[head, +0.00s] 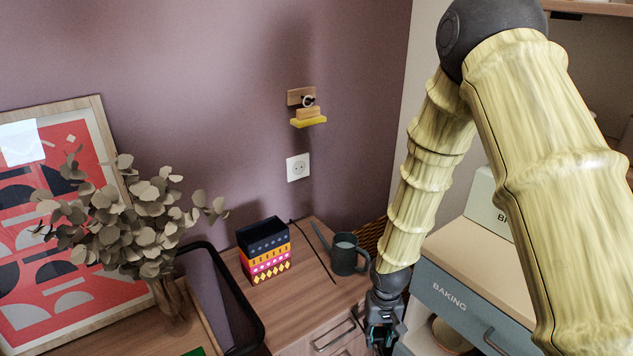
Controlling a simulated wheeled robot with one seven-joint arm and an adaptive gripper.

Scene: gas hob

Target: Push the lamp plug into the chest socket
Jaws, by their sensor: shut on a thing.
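A white wall socket (298,167) is set in the purple wall above the wooden chest (318,314). Its face is clear, with nothing in it. My gripper (383,338) is low at the chest's front right corner, below and to the right of the socket and well apart from it. It points down and is shut on the lamp plug, which the fingers mostly hide. I see no lamp.
A wooden wall holder with a yellow-edged piece (309,120) hangs above the socket. A black-rimmed tray (256,328) and leafy plant (130,220) are left. A baking cabinet (455,300) is right.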

